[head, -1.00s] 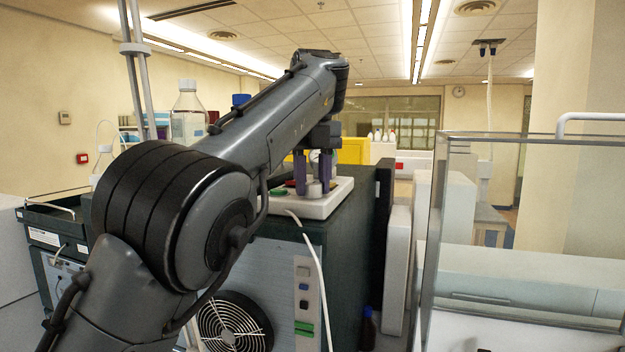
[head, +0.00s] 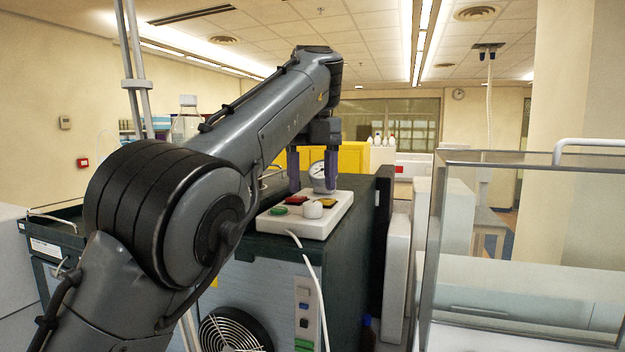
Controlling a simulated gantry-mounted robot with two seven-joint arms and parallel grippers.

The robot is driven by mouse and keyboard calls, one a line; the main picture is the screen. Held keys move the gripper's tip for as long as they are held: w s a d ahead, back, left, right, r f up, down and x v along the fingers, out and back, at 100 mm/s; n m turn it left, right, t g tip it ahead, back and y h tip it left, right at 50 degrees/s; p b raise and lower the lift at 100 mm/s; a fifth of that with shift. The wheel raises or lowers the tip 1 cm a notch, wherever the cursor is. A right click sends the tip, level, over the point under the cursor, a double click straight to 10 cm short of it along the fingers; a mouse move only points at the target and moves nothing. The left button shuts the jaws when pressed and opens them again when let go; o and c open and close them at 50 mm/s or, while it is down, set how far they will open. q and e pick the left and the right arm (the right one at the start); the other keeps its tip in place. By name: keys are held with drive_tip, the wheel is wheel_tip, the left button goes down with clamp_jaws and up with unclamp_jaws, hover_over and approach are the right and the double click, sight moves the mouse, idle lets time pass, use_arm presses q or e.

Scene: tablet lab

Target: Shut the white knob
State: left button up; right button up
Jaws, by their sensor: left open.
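The white knob (head: 313,209) is a short round cap on a white control panel (head: 298,229). The panel lies on top of a dark green cabinet (head: 352,233). My right gripper is not in view.
A round pressure gauge (head: 318,171) stands behind the panel, partly hidden by a finger. A white hose (head: 316,280) hangs down the cabinet front. A glass-walled enclosure (head: 437,250) stands at the right, and a glass bottle (head: 187,122) at the back left.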

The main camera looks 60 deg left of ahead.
sight(313, 203)
use_arm(q)
wheel_tip(313, 203, up, 6)
drive_tip(key=p, duration=0.4)
drive_tip(key=shift+r+p, duration=0.25)
drive_tip(key=shift+p, duration=0.05)
drive_tip(key=shift+d, duration=0.1)
